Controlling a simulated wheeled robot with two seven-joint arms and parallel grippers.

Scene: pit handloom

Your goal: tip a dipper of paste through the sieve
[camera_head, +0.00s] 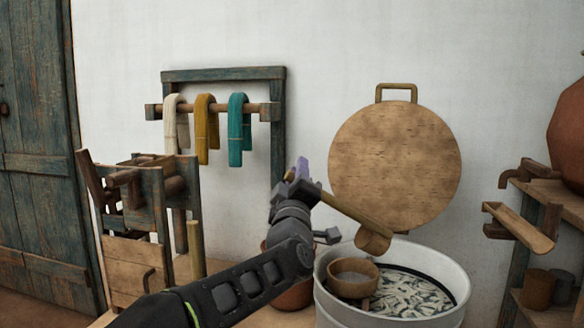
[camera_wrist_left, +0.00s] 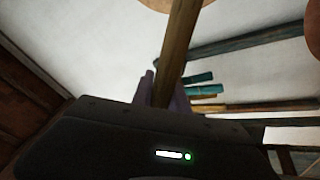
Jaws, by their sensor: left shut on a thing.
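My left gripper (camera_head: 302,172) is shut on the wooden handle of the dipper (camera_head: 350,212). The handle slants down to the right, and the dipper's cup (camera_head: 373,242) hangs above the back of the white tub (camera_head: 334,308). The cup's inside is hidden, so I cannot tell whether it holds paste. The handle also shows between the fingers in the left wrist view (camera_wrist_left: 178,50). A round brown hoop, apparently the sieve (camera_head: 352,287), sits at the tub's left side, below and left of the cup. My right gripper is not in view.
Pale and dark mottled contents (camera_head: 410,292) fill the tub's right part. A wooden trough (camera_head: 520,227) and shelves are at the right. A loom frame (camera_head: 150,215) and cloth rail (camera_head: 218,110) are at the left.

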